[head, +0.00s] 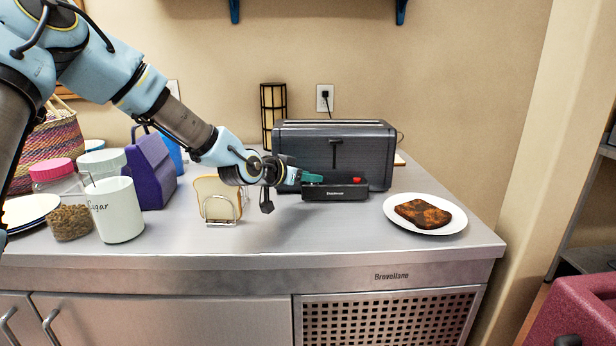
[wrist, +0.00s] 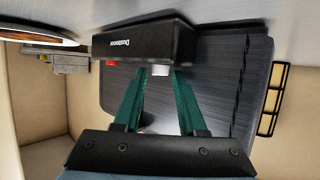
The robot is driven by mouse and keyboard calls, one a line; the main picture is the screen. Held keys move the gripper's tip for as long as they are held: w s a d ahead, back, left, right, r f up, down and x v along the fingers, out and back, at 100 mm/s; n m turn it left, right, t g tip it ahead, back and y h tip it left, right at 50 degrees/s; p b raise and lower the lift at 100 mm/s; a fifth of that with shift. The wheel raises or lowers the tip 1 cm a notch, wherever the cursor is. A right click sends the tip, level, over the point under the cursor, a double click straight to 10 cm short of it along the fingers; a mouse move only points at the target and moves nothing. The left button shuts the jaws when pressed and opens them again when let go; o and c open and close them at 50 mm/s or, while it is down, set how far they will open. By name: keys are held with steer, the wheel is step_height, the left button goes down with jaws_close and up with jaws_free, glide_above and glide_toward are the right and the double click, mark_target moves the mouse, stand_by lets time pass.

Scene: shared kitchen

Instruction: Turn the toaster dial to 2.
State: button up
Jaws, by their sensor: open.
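The dark grey toaster (head: 335,150) stands at the back of the steel counter, with a black front panel (head: 335,192) jutting from its base and a red button (head: 357,180) on it. My gripper (head: 312,178) reaches in from the left, its green fingers at the left part of the panel. In the wrist view my gripper (wrist: 160,73) is open, and a small pale knob-like piece (wrist: 160,70), possibly the dial, shows between the fingertips beside the panel (wrist: 145,42). I cannot tell whether the fingers touch it. Dial numbers are not readable.
A white plate (head: 390,222) with dark toast (head: 422,213) lies right of the toaster. A wire rack with bread (head: 220,200), a white sugar canister (head: 118,210) and a purple box (head: 150,172) stand left. A lamp (head: 273,115) is behind. The counter's front strip is clear.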

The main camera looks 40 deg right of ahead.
jaws_close()
steer(key=shift+s+f+b, duration=0.1)
steer(key=shift+s+b, duration=0.05)
steer(key=shift+b, duration=0.3)
